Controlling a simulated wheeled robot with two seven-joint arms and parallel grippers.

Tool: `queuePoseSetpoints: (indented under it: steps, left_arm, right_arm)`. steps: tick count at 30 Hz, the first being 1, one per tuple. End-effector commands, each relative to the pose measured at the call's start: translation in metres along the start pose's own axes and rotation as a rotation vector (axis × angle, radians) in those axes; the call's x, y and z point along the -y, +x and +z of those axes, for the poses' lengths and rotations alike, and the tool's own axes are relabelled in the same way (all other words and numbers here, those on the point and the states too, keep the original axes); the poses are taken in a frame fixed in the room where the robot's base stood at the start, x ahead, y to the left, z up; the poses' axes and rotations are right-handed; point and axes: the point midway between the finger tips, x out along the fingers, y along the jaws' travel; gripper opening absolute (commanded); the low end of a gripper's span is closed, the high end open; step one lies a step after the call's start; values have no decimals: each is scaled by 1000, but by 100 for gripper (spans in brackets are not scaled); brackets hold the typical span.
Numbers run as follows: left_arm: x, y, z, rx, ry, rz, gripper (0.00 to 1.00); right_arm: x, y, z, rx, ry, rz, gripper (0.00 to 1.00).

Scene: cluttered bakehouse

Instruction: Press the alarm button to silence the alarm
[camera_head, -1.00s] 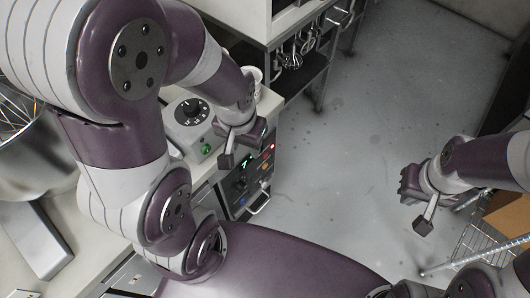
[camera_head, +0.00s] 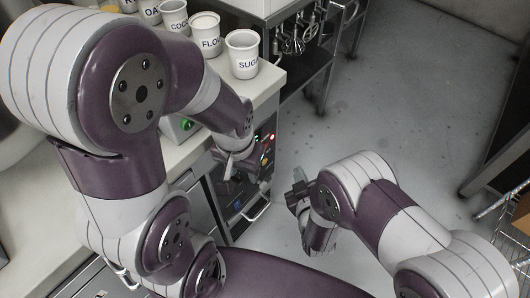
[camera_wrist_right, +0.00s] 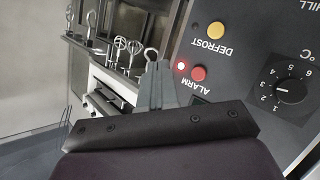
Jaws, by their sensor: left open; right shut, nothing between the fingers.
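The red alarm button (camera_wrist_right: 199,73) is in the right wrist view, labelled ALARM, on a dark control panel (camera_wrist_right: 240,60). In the head view my right gripper (camera_head: 298,186) is right of the panel's cabinet front (camera_head: 264,152). My left gripper (camera_head: 238,168) is open and empty in front of that cabinet and hides part of its panel.
A yellow DEFROST button (camera_wrist_right: 215,30) and a black dial (camera_wrist_right: 290,92) are near the alarm button. Canisters, including a sugar one (camera_head: 242,55), stand on the counter. Utensils hang from a rack (camera_head: 295,38). A wire shelf (camera_head: 515,215) is at right. The floor (camera_head: 390,110) between is clear.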

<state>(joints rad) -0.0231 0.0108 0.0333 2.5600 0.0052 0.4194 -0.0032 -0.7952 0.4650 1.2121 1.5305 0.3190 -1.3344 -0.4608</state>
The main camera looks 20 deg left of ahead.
Motion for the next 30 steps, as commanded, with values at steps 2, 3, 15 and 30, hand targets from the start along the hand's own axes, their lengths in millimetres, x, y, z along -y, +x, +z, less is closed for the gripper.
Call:
queuePoseSetpoints:
  steps: [2, 3, 15, 30]
  left_arm:
    - [0, -1, 0, 0, 0, 0, 43]
    - [0, -1, 0, 0, 0, 0, 43]
    - [0, 8, 1, 0, 0, 0, 43]
    - [0, 29, 4, 0, 0, 0, 43]
  right_arm:
    - [-1, 0, -1, -1, 0, 1, 0]
    - [-1, 0, -1, -1, 0, 1, 0]
    - [11, 16, -10, -2, 2, 0, 0]
    - [41, 58, -42, 0, 3, 1, 0]
